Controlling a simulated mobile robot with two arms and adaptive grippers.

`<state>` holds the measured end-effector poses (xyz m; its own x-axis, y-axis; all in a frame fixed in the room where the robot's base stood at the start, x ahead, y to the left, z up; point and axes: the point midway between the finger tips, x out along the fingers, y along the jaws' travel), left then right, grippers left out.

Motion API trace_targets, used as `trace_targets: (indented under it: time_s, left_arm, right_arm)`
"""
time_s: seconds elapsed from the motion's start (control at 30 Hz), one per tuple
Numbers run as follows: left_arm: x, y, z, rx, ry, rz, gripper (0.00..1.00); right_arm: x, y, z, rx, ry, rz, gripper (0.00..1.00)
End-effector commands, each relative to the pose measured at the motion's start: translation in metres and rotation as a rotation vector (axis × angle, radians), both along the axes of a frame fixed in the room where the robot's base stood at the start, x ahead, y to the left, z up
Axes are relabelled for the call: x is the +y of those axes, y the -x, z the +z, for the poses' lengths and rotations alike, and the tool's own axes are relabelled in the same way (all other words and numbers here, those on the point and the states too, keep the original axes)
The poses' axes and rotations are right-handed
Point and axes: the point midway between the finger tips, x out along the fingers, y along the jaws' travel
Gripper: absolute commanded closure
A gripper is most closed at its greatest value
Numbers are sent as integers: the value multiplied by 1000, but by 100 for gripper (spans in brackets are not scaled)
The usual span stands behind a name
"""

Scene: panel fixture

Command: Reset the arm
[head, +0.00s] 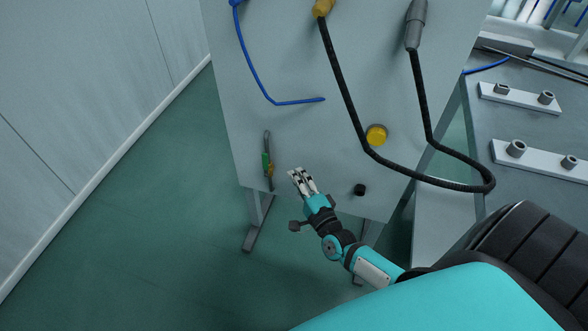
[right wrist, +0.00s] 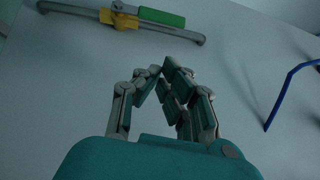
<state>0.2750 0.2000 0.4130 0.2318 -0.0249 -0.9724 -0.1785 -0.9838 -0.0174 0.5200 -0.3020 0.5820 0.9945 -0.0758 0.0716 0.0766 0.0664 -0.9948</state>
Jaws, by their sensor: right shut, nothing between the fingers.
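My right gripper (head: 299,174) is in front of the lower part of a pale upright panel (head: 290,60). Its fingers are shut with nothing between them; in the right wrist view the fingertips (right wrist: 163,76) meet. A slim grey bar with a green and yellow handle (head: 267,164) is mounted on the panel, just left of the gripper in the head view. In the right wrist view this handle (right wrist: 160,16) is beyond the fingertips, apart from them. My left gripper is not in view.
The panel carries a yellow button (head: 376,135), a black knob (head: 360,190), a blue cable (head: 251,65) and thick black cables (head: 345,90). A grey table (head: 535,120) with connector strips stands right. Green floor (head: 140,220) is clear at left.

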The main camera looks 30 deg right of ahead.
Motion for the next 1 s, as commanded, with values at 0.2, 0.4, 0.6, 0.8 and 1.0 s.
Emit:
trace_targets:
  time_s: [0.2, 0.4, 0.6, 0.8, 1.0]
  left_arm:
    - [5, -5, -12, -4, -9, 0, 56]
    - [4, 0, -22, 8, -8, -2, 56]
    - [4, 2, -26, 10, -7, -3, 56]
    - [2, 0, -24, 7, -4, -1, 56]
    - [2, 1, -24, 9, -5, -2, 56]
  right_arm:
    - [2, 39, -1, 4, 2, 0, 100]
    - [4, 60, -1, 2, 3, 0, 100]
    - [4, 65, -1, 0, 2, 0, 100]
    - [27, 66, -18, 89, 108, 67, 100]
    - [97, 94, -90, 424, 602, 378, 100]
